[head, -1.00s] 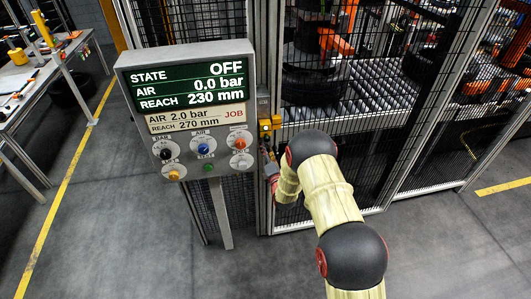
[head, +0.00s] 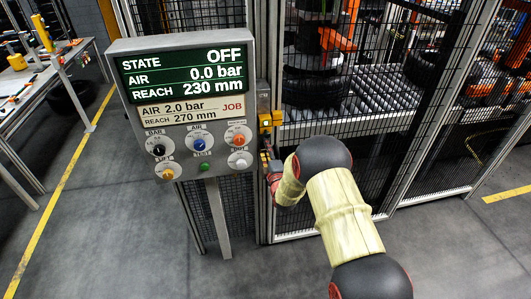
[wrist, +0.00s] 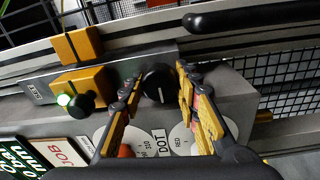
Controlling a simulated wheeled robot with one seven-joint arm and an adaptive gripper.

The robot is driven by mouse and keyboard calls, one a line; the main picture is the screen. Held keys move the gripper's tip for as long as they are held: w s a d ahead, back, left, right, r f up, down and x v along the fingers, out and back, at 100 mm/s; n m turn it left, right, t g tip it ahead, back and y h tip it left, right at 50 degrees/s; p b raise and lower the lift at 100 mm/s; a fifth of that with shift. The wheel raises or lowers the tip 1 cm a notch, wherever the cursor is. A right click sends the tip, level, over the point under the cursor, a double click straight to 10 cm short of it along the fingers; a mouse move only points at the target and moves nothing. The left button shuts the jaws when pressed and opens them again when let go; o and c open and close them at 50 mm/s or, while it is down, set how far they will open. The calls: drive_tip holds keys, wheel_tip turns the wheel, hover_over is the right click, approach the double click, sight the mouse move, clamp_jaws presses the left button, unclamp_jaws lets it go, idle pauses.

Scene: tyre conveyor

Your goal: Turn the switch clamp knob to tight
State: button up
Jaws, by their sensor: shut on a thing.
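In the wrist view a round black knob (wrist: 158,83) with a white line sits on a grey housing, between the fingertips of my gripper (wrist: 158,78). My gripper is shut on this knob. No legible label for it shows, so I cannot tell its clamp marking. In the head view my gripper is at the right edge of the control panel, mostly hidden by my arm, and the knob is not visible there. The panel screen (head: 185,74) reads STATE OFF, AIR 0.0 bar, REACH 230 mm. The job card (head: 190,109) reads AIR 2.0 bar, REACH 270 mm.
Panel dials include a blue knob (head: 199,144) and a red knob (head: 239,140). A yellow block with a black button (wrist: 80,100) and a lit green lamp sits left of my fingers. A mesh fence (head: 340,130) stands behind.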

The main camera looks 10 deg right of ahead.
drive_tip(key=shift+f, duration=0.15)
idle(0.3)
drive_tip(key=o, duration=0.9)
drive_tip(key=shift+s, duration=0.15)
drive_tip(key=s, duration=1.1)
drive_tip(key=shift+s+d+f, duration=0.15)
drive_tip(key=shift+s+d, duration=0.15)
drive_tip(key=shift+s, duration=0.05)
